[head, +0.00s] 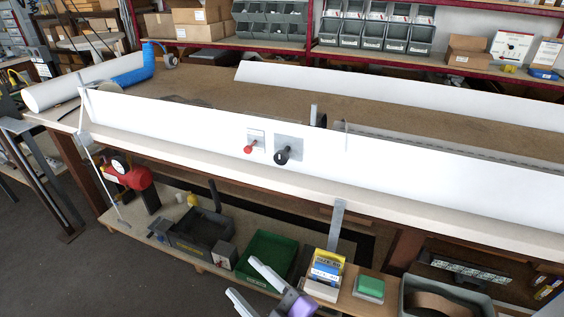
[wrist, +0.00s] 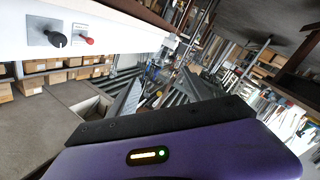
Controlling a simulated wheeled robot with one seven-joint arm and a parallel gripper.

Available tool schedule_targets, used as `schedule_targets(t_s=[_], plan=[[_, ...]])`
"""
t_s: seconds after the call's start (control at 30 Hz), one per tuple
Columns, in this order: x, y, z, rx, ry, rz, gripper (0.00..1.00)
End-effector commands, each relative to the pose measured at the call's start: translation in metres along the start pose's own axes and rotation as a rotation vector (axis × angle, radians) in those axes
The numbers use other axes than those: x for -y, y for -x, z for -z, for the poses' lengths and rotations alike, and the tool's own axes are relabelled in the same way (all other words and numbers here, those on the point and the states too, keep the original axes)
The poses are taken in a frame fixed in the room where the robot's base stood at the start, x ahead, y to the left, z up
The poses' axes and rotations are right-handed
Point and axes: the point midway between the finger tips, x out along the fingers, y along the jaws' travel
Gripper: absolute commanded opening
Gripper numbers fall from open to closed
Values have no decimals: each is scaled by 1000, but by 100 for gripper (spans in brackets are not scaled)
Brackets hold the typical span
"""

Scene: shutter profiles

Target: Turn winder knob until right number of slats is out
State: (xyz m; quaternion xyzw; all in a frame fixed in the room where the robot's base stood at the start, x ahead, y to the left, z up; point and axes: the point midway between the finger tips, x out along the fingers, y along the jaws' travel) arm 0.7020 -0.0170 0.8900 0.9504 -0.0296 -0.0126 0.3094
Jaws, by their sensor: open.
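A black winder knob (head: 282,156) sits on a square grey plate on the long white front panel (head: 400,180) of the bench. A red knob (head: 250,148) on a smaller plate is just left of it. The wrist view shows the black knob (wrist: 58,40) and the red knob (wrist: 88,40) at upper left. My gripper (head: 243,278) is open and empty, low in front of the bench. It is well below the knobs and apart from them. I cannot clearly make out or count any slats that are out.
A long grey strip (head: 440,149) lies behind the panel at right. A grey upright bracket (head: 337,225) hangs below the bench edge. The lower shelf holds a green bin (head: 268,258), a yellow-and-blue box (head: 326,270) and a red machine (head: 128,172). Space before the knobs looks clear.

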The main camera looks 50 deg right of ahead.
Motion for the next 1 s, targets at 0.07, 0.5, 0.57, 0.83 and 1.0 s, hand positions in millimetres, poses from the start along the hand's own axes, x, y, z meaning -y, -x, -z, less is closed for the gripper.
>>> schedule_targets(t_s=[0.07, 0.5, 0.57, 0.83, 1.0], plan=[[-7, -36, -5, 22, 152, -31, 58], [-112, -188, -25, 470, 1156, -169, 58], [-134, -199, -26, 578, 1299, -167, 58], [-201, -188, -50, 1115, 1838, 51, 58], [-210, -161, -67, 1305, 2006, 241, 58]])
